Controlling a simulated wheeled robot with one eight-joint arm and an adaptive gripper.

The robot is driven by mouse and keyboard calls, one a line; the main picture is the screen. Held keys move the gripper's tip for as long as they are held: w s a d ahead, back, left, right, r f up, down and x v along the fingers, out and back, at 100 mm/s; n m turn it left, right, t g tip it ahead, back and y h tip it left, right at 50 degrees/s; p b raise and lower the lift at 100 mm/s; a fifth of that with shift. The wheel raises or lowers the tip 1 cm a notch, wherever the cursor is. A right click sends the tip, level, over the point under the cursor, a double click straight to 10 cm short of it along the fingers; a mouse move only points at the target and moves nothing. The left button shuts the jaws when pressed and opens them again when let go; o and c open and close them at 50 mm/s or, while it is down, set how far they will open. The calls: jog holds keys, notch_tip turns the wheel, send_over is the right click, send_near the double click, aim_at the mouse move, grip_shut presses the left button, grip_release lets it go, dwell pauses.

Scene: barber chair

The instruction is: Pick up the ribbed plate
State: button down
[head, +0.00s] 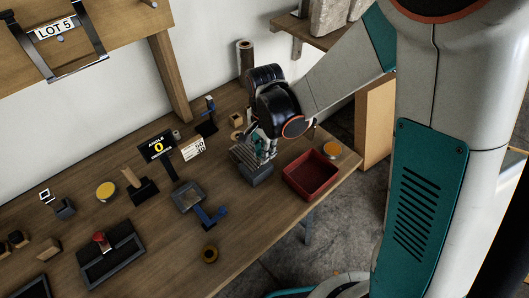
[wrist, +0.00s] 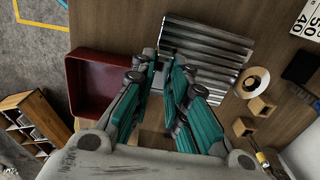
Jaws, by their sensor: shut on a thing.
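The ribbed plate (wrist: 208,48), silver-grey with parallel ridges, fills the upper middle of the wrist view. In the head view the ribbed plate (head: 243,155) shows beside and partly behind my gripper (head: 265,150), over the wooden bench. In the wrist view my gripper (wrist: 163,62) has its teal-padded fingers at the plate's near left corner, shut on it. The exact contact is partly hidden by the fingers. A dark grey block (head: 260,176) is right below the plate and fingers; I cannot tell whether the plate touches it.
A red tray (head: 310,176) stands close to the right; it also shows in the wrist view (wrist: 87,52). An orange disc (head: 332,150) lies beyond it. Number cards (head: 193,148) and a dark sign (head: 157,146) stand left. Bare bench lies in front.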

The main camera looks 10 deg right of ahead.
notch_tip(320, 180, up, 14)
jog(key=p, duration=0.9)
jog(key=shift+r, duration=0.25)
